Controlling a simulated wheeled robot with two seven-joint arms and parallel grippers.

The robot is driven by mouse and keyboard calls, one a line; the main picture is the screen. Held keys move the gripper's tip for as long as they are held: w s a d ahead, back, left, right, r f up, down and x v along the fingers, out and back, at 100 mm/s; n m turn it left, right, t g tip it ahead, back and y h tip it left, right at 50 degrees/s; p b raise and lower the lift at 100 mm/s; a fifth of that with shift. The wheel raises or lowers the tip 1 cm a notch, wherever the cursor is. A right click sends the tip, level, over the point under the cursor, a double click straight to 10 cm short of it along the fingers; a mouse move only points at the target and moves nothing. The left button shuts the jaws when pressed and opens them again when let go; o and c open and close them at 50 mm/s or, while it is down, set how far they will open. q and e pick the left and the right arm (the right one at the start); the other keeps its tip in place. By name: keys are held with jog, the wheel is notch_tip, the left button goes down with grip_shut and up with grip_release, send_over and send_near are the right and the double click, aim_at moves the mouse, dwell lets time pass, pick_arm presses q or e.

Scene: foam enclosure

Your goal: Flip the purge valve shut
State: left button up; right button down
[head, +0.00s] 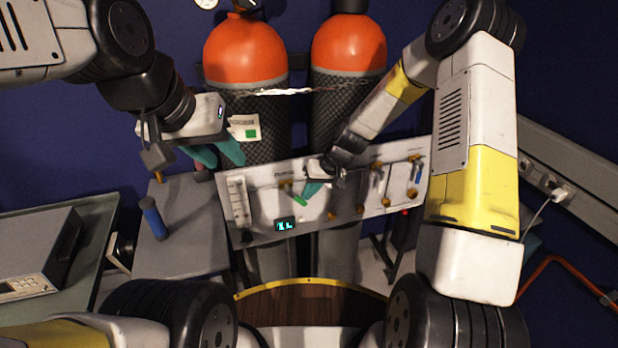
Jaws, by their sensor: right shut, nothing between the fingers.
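A tilted white valve panel (262,205) stands in front of two tanks. A small green lever (300,200) is on its left-centre part; I take it for the purge valve, but the panel labels are too small to read. My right gripper (313,189) is shut and empty, its teal fingertips at the panel just right of and above the green lever. I cannot tell whether they touch it. The gripper partly hides the panel there. My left gripper (218,154) is up and left of the panel, its teal fingers apart, with nothing seen between them.
Orange-topped tanks (245,48) stand behind the panel. Brass fittings and other levers (376,173) fill its right part, and a small lit display (285,224) sits low. At left, a grey table (185,235) holds a blue cylinder (153,218). A wall rail (575,180) with a cable is at right.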

aim_at(303, 202)
jog(key=shift+f, duration=0.2)
jog(key=f+y, duration=0.1)
jog(key=y, duration=0.1)
jog(key=a+g+y, duration=0.1)
jog(key=y, duration=0.1)
jog(key=f+m+y, duration=0.1)
jog(key=shift+s+a+f+y, duration=0.2)
jog(key=shift+f+y, duration=0.15)
jog(key=shift+y, duration=0.05)
jog(key=shift+f, duration=0.15)
dwell(0.7)
